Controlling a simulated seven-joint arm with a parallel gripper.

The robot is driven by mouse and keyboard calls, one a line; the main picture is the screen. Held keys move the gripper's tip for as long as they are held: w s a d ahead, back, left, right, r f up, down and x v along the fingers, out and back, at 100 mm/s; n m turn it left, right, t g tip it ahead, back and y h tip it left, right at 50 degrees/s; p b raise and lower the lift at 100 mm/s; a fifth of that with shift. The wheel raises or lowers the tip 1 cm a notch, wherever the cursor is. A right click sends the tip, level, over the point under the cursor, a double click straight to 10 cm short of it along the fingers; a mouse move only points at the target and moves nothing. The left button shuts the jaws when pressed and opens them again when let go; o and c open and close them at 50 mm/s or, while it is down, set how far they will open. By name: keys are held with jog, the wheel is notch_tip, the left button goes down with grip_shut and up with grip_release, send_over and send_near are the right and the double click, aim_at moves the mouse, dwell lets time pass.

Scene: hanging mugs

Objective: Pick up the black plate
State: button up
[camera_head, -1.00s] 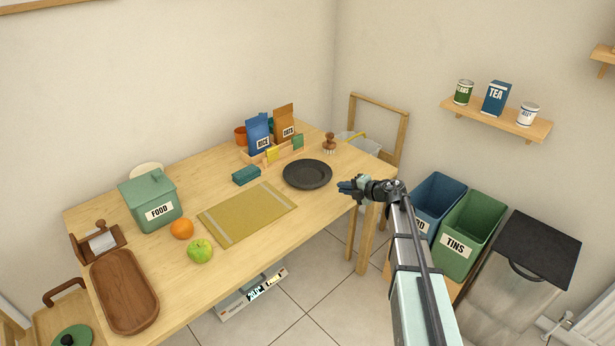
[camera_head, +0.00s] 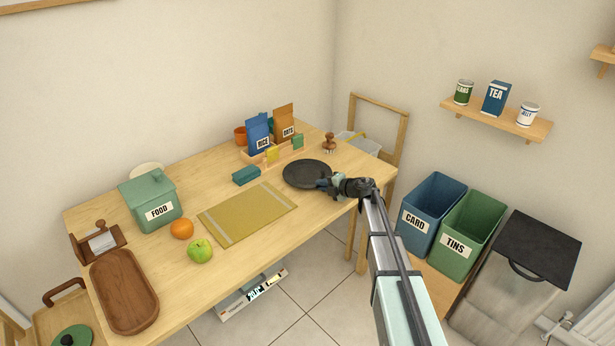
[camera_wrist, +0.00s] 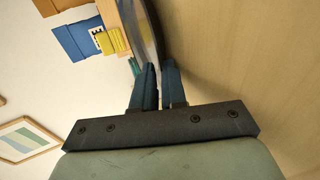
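The black plate (camera_head: 304,173) is on or just above the right part of the wooden table in the head view; I cannot tell if it touches the table. My gripper (camera_head: 325,184) is at the plate's near right rim, reaching in from the right. In the wrist view the plate (camera_wrist: 148,35) shows nearly edge-on, and its rim runs down between the two blue fingertips (camera_wrist: 158,70). The fingers are close together, with the rim between them. The exact contact is small and partly hidden.
A wooden rack with a blue rice packet (camera_head: 258,133) and an orange oats packet (camera_head: 284,122) stands behind the plate. A teal box (camera_head: 246,175) and a yellow mat (camera_head: 247,213) lie to the left. A wooden-handled brush (camera_head: 329,142) stands behind right.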

grip_shut()
dwell(0.5)
